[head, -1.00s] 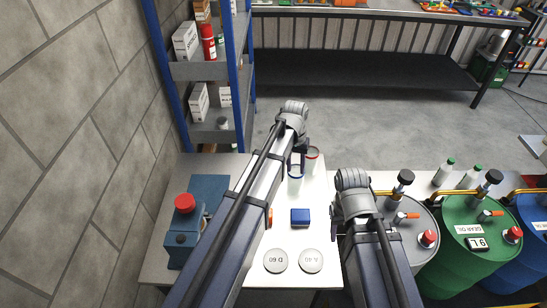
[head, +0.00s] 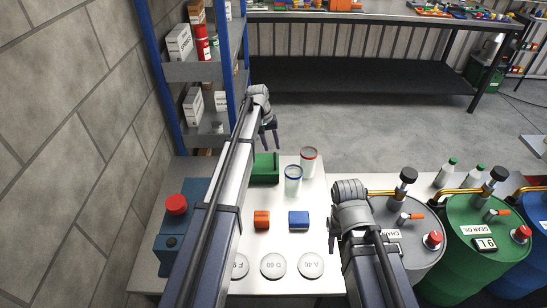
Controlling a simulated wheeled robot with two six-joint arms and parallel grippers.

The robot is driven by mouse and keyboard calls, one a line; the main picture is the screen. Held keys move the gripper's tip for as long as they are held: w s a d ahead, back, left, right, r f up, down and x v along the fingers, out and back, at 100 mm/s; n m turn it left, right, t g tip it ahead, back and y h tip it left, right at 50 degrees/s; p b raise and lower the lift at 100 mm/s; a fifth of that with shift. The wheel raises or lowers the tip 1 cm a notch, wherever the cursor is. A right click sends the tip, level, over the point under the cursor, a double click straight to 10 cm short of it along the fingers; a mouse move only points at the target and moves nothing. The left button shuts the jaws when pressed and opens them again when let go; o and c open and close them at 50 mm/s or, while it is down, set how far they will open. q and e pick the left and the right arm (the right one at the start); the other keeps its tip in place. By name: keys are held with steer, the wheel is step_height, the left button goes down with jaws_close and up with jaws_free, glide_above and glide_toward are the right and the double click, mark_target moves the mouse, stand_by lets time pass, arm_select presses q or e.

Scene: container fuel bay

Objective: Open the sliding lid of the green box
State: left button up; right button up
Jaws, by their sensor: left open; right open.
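The green box (head: 265,168) stands at the far part of the white table, partly hidden behind my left arm. Its lid cannot be made out clearly. My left gripper (head: 272,141) is open and empty, with its fingers pointing down just beyond and above the box. I cannot tell whether it touches the box. My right gripper (head: 333,246) is at the right edge of the table, well apart from the box; its fingers are seen edge-on and hold nothing visible.
A blue device with a red knob (head: 176,204) stands left. Drums (head: 465,245) stand right.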

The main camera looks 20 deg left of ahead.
mark_target(275, 157)
arm_select(q)
steer(key=f+b, duration=0.2)
steer(key=f, duration=0.1)
steer(key=d+f+b, duration=0.1)
steer(key=shift+w+f+b, duration=0.15)
steer(key=shift+f+b, duration=0.25)
jaws_close()
steer(key=shift+a, duration=0.1)
stand_by(1.0)
